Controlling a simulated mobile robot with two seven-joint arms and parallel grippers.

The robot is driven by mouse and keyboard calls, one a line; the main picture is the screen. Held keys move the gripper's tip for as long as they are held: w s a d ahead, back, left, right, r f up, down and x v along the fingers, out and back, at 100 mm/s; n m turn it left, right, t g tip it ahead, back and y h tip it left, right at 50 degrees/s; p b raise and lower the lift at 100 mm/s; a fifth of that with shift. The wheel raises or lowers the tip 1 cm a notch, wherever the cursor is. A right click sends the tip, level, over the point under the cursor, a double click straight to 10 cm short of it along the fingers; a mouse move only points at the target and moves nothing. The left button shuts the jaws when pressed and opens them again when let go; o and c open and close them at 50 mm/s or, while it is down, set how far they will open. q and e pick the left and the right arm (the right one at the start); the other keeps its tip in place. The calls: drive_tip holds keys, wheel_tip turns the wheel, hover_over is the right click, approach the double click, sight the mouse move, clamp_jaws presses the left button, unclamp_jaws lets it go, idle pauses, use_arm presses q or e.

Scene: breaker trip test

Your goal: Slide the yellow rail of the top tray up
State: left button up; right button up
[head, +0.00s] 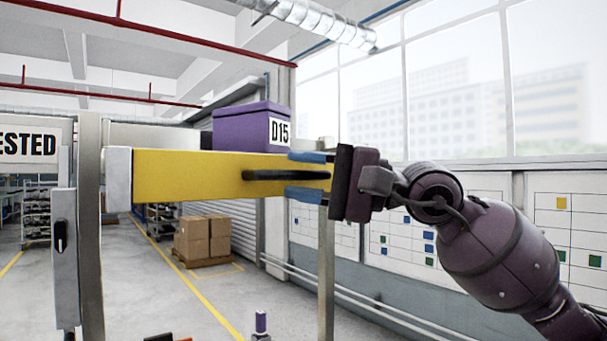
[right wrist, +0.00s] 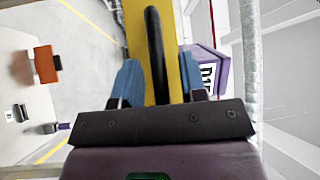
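The yellow rail (head: 190,178) spans level across the front of the top tray between two grey uprights, with a black bar handle (head: 270,175) on its right part. My right gripper (head: 308,176) is at the rail's right end. Its blue fingers are apart, one above and one below the handle's right end. In the right wrist view, the handle (right wrist: 155,50) runs between the fingers, with a gap on each side, in front of the yellow rail (right wrist: 137,30). My left gripper is not in view.
A purple box (head: 240,130) labelled D15 sits behind the rail. A grey upright post (head: 90,230) with a latch-like box (head: 64,245) stands at left. Small orange and purple items show at the bottom edge.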

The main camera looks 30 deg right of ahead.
clamp_jaws()
drive_tip(key=shift+r, duration=0.3)
wheel_tip(320, 180, up, 4)
drive_tip(key=shift+r, duration=0.45)
drive_tip(key=shift+d+r, duration=0.1)
drive_tip(key=shift+o, duration=0.2)
unclamp_jaws()
drive_tip(key=shift+o, duration=0.2)
